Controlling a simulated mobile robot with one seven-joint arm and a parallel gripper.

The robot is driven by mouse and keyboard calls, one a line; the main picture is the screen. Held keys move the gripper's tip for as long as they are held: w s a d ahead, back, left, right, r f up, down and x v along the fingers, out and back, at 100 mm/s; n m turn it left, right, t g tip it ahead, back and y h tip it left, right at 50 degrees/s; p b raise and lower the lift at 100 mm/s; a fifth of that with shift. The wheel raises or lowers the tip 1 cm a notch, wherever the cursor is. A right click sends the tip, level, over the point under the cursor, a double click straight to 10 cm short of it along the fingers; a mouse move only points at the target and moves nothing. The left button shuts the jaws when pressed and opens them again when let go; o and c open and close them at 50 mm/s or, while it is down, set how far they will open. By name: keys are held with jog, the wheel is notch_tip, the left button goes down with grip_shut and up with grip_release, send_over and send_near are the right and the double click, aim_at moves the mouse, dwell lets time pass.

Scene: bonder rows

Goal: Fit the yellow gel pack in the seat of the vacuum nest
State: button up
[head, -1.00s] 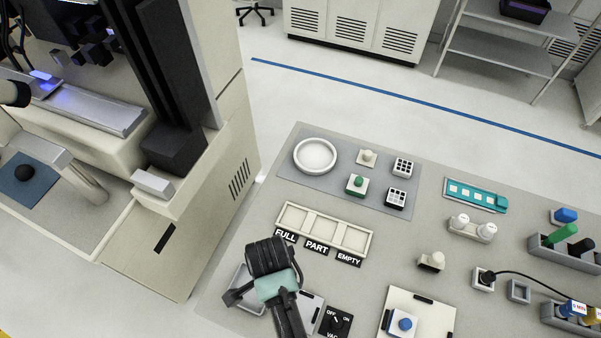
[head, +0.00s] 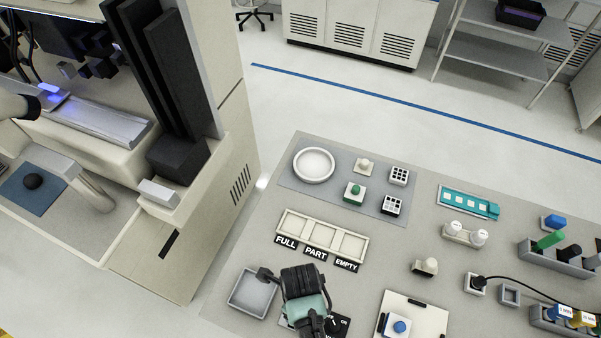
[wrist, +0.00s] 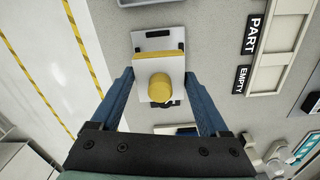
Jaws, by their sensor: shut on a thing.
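The yellow gel pack (wrist: 160,88) shows in the wrist view as a yellow round knob on a square body with a yellow edge. My gripper (wrist: 159,76) is shut on it, with a blue finger on each side. Below it is a white plate with a black bar (wrist: 158,34), which looks like the vacuum nest. The pack and gripper hide most of this plate, and I cannot see its seat.
An empty grey tray (head: 236,304) lies left of my gripper. Behind is a cream three-bay rack (head: 322,235) with FULL, PART and EMPTY labels. A white plate with a blue knob (head: 418,318) lies to the right. A large machine (head: 190,235) stands at left.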

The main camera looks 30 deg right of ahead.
jog(key=shift+r, duration=0.1)
jog(key=shift+f+b, duration=1.6)
jog(key=shift+f, duration=0.9)
jog(key=shift+f+b, duration=0.4)
jog(key=shift+f, duration=0.45)
jog(key=shift+f, duration=0.2)
jog(key=o, duration=1.2)
jog(key=shift+o, duration=0.2)
